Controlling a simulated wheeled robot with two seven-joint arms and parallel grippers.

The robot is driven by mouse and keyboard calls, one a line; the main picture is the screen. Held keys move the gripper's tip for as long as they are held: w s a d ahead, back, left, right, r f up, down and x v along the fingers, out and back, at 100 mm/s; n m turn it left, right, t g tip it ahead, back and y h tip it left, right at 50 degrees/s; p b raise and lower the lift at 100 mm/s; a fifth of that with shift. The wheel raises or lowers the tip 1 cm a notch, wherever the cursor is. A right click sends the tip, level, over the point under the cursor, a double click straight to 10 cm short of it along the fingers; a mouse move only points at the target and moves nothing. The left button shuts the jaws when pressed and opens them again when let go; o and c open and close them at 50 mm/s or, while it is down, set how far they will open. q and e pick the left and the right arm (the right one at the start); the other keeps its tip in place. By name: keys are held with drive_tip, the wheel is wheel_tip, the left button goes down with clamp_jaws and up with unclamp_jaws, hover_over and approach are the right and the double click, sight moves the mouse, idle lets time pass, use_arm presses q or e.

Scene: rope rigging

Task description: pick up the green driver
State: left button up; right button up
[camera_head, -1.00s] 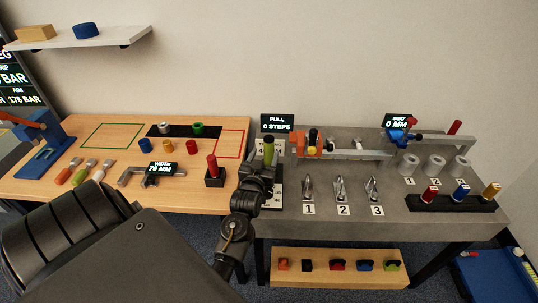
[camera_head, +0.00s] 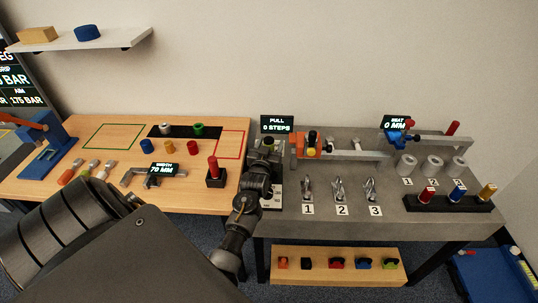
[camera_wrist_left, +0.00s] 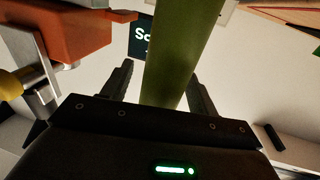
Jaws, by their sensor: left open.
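The green driver (camera_wrist_left: 183,45) shows in the left wrist view as a long, smooth green shaft or handle. It passes between the two fingers of my left gripper (camera_wrist_left: 160,78), which are apart with a gap on each side of it. In the head view my left gripper (camera_head: 263,150) is at the left end of the grey bench, between the wooden bench and the orange clamp. It hides most of the driver there. The driver's lower end is not visible. My right gripper is not in view.
A red-handled tool in a black block (camera_head: 215,178) stands close to the left of my gripper. The orange clamp (camera_head: 307,147) is close on the right. Numbered metal bits (camera_head: 340,188) stand in front of it. The PULL display (camera_head: 277,123) is behind.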

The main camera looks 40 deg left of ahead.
use_arm(q)
drive_tip(key=c, duration=1.2)
drive_tip(key=shift+o, duration=0.2)
